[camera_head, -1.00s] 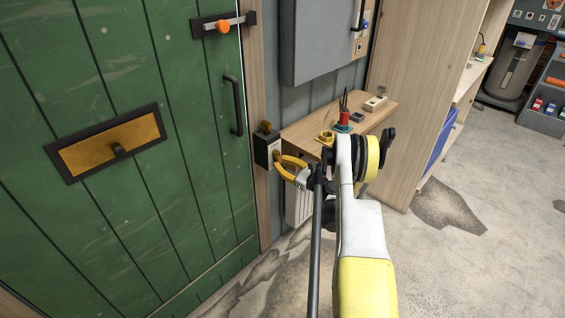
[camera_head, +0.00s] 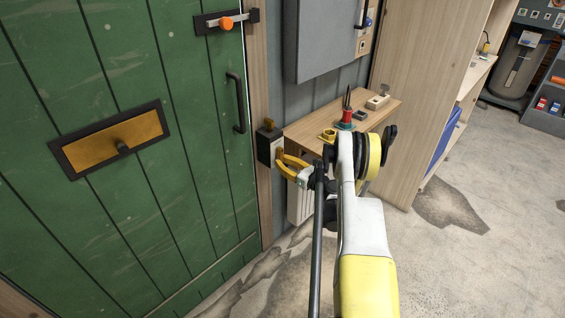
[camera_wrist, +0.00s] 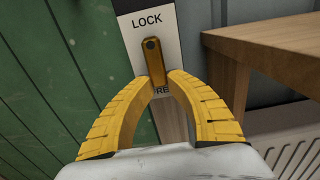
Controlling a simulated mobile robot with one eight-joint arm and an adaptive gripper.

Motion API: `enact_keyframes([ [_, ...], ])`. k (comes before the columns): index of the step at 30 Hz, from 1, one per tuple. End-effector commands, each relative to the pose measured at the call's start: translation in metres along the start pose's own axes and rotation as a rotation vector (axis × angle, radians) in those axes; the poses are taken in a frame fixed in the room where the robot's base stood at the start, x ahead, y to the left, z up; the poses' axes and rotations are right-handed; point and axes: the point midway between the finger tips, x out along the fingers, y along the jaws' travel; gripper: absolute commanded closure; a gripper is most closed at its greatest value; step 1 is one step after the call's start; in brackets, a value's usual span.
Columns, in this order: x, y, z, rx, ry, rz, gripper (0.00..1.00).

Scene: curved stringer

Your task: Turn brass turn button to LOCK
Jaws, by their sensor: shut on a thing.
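The brass turn button (camera_wrist: 154,62) stands nearly upright on a white plate (camera_wrist: 133,42) in the wrist view. Its pivot is at the upper end, just below the word LOCK. A second label below the button is partly hidden; only "RE" shows. My gripper (camera_wrist: 159,82) has its two yellow fingers closed on the button's lower end, one on each side. In the head view my gripper (camera_head: 279,160) reaches the plate's dark box beside the green door, and the button is mostly hidden by the fingers.
The green door (camera_head: 190,120) with a black handle (camera_head: 236,103) is left of the box. A wooden shelf (camera_head: 300,135) holding small items juts out close to the right of my gripper. A grey cabinet (camera_head: 322,40) hangs above. Open floor lies to the right.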

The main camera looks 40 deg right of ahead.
Motion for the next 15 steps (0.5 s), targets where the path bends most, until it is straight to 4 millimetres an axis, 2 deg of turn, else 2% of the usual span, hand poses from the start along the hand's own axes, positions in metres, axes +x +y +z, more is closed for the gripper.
enact_keyframes([
  [1, 0.0008, 0.0007, 0.0008, 0.001, -0.001, 0.002, 1.00],
  [2, 0.0008, 0.0007, 0.0008, 0.001, -0.001, 0.002, 0.72],
  [3, 0.0007, 0.0007, 0.0008, 0.001, -0.001, 0.002, 0.60],
  [11, 0.0003, 0.0002, 0.0004, 0.000, -0.001, 0.001, 0.59],
  [15, 0.0003, 0.0001, 0.0077, 0.000, 0.000, 0.000, 0.59],
])
